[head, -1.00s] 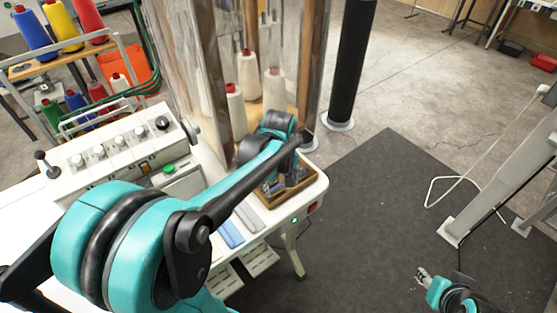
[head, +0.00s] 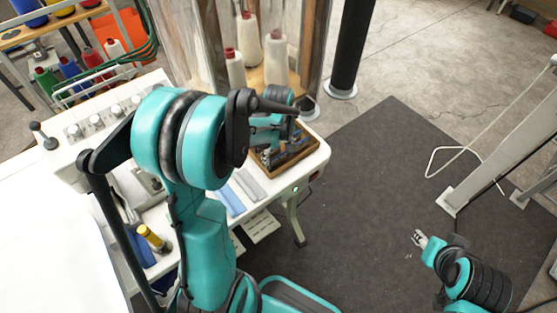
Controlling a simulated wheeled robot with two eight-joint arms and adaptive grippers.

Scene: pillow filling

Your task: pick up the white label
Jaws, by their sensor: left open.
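I cannot make out a white label for certain. A blue strip (head: 229,203) and a grey strip (head: 248,185) lie side by side on the white machine table. My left gripper (head: 270,153) is open over the wooden tray (head: 302,158) at the table's right corner, partly hidden by my arm. The tray holds small dark and blue items that are too small to tell apart. My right gripper (head: 419,240) hangs over the dark floor mat at lower right, away from the table; its jaw state is unclear.
White thread cones (head: 274,58) stand behind the tray, beside clear panels. A control panel with knobs (head: 95,122) is at left. A yellow-capped item (head: 153,238) lies on the table. A black post (head: 350,45) stands behind. The dark mat (head: 375,180) is clear.

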